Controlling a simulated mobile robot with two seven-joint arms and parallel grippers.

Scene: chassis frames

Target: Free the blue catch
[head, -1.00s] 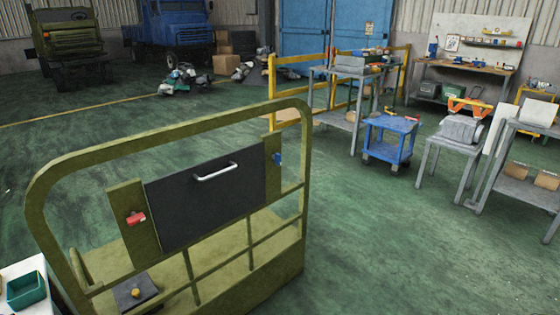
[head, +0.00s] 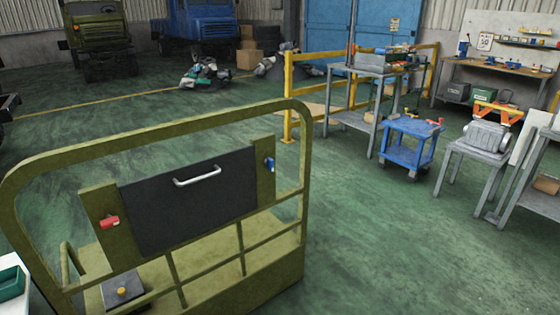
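The blue catch (head: 268,164) is a small blue piece on the olive upright at the right side of a dark panel (head: 190,200). The panel has a silver handle (head: 197,176) near its top and sits within an olive tubular frame (head: 150,143). A red catch (head: 109,222) is on the olive upright at the panel's left side. Whether either catch holds the panel is too small to tell. Neither of my grippers shows in the head view.
A small box with a yellow knob (head: 122,292) sits low inside the frame. A white surface with a green bin (head: 10,282) is at the lower left. A blue cart (head: 408,150) and grey tables (head: 480,154) stand to the right. Green floor (head: 365,235) right of the frame is clear.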

